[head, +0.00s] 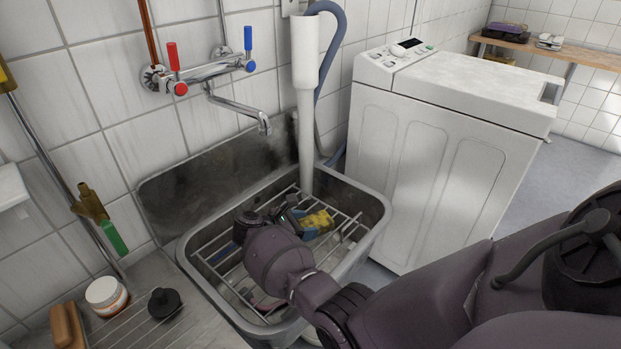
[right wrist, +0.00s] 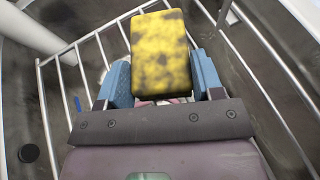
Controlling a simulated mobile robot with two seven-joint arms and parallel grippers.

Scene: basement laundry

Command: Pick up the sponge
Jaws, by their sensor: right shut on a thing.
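The sponge (right wrist: 160,55) is yellow with dark stains. In the right wrist view it sits between the two blue fingers of my right gripper (right wrist: 165,80), which is shut on it. In the head view the sponge (head: 318,220) shows just beyond my right gripper (head: 308,224), over the wire rack in the grey sink. I cannot tell whether the sponge still touches the rack. My right wrist hides part of the rack and sink floor. My left gripper is not in view.
The sink (head: 373,200) has raised walls around the rack (head: 345,232). A white pipe (head: 306,130) stands at its back, and a tap (head: 240,108) reaches over it. A washing machine (head: 430,150) stands to the right. A jar (head: 106,296) and black plug (head: 164,302) lie left.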

